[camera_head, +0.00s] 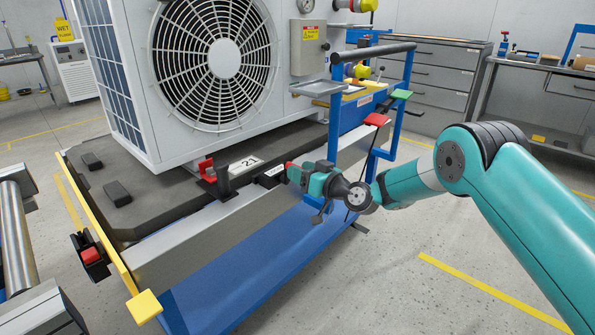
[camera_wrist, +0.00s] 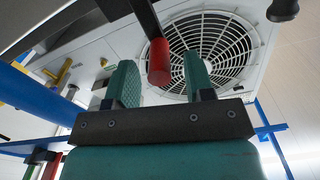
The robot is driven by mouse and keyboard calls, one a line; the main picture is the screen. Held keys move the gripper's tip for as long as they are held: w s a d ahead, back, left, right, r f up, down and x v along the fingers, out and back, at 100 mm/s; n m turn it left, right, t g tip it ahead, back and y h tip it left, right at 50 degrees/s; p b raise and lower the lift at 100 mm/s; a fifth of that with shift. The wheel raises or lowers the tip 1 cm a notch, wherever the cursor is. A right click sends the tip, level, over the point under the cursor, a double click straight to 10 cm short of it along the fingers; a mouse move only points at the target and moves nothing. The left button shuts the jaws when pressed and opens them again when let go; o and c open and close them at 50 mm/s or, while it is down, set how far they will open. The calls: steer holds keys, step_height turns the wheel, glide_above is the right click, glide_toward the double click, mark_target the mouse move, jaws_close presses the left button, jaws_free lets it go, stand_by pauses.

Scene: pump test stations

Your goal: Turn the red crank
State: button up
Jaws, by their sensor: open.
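The red crank's handle (camera_wrist: 159,60) is a short red cylinder on a black arm (camera_wrist: 145,18). The fingers are apart, and I cannot tell whether either touches the handle. In the head view my gripper (camera_head: 303,177) is at the front edge of the cart, below the fan unit. Only a small red bit of the handle (camera_head: 289,164) shows there; the rest of the crank is largely hidden by my gripper.
A white fan unit (camera_head: 112,25) stands on a dark pallet on the cart. A red clamp with a black post (camera_head: 222,179) is left of my gripper. Floor at front right is clear.

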steer(key=shift+x, duration=0.85)
steer(key=shift+c, duration=0.2)
jaws_close()
steer(key=shift+w+d+m, duration=0.1)
steer(key=shift+w+m, duration=0.05)
steer(key=shift+m, duration=0.15)
steer(key=w+d+f+m+b, duration=0.3)
steer(key=f+m+b, duration=0.1)
steer(key=m, duration=1)
steer(key=shift+w+m, duration=0.3)
steer(key=shift+w, duration=0.1)
steer(key=shift+f, duration=0.1)
